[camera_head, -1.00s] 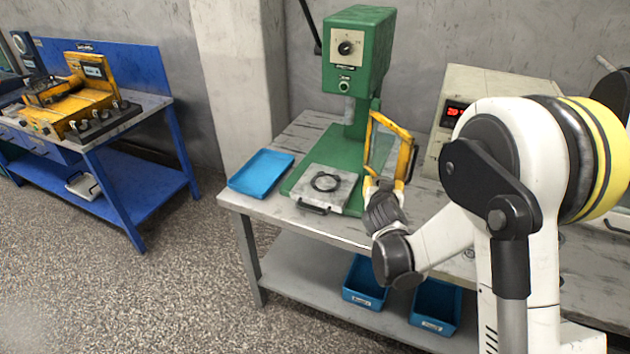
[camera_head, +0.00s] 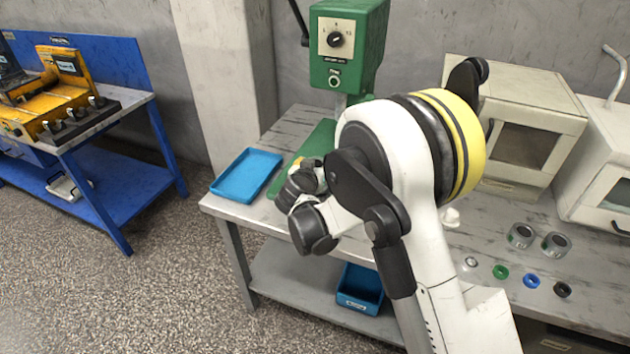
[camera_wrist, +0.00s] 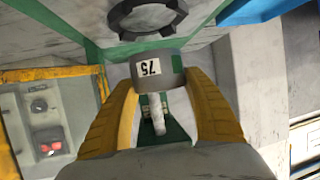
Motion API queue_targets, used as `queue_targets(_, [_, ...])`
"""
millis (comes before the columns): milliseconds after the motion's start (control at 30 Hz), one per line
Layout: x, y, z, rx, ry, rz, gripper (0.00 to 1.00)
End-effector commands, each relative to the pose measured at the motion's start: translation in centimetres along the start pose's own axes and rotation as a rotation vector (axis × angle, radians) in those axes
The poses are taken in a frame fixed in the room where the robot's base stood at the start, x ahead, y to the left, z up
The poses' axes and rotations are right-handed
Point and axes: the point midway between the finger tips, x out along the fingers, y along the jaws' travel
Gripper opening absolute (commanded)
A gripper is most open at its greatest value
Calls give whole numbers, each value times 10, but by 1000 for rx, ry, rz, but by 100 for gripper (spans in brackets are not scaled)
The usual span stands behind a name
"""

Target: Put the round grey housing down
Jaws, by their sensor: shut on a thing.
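The round grey housing (camera_wrist: 171,68), with a white label reading 75, is between the yellow fingers of my gripper (camera_wrist: 158,78) in the wrist view. My gripper is shut on it. A black ring (camera_wrist: 125,17) on the pale fixture block is just beyond the housing in that view; I cannot tell whether they touch. A pale rod (camera_wrist: 157,112) shows close to the housing. In the head view, my arm hides the housing, the fixture and most of my gripper in front of the green press (camera_head: 348,50).
A blue tray (camera_head: 246,176) lies left of the press. Two similar grey cylinders (camera_head: 521,236) and several small coloured rings (camera_head: 500,271) stand at the right of the bench. A yellow frame (camera_wrist: 60,73) is close to the fingers. A blue box (camera_head: 360,285) is on the lower shelf.

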Motion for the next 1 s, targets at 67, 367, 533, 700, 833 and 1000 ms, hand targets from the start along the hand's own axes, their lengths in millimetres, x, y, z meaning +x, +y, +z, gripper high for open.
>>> queue_targets(67, [4, 0, 10, 0, 1, 0, 17])
queue_targets(367, [17, 0, 41, -1, 1, 0, 17])
queue_targets(533, [16, 0, 39, -1, 1, 0, 17])
queue_targets(700, [18, 0, 43, 0, 0, 0, 64])
queue_targets(833, [18, 0, 42, 0, 0, 0, 80])
queue_targets(1000, [17, 0, 42, 0, 0, 0, 80])
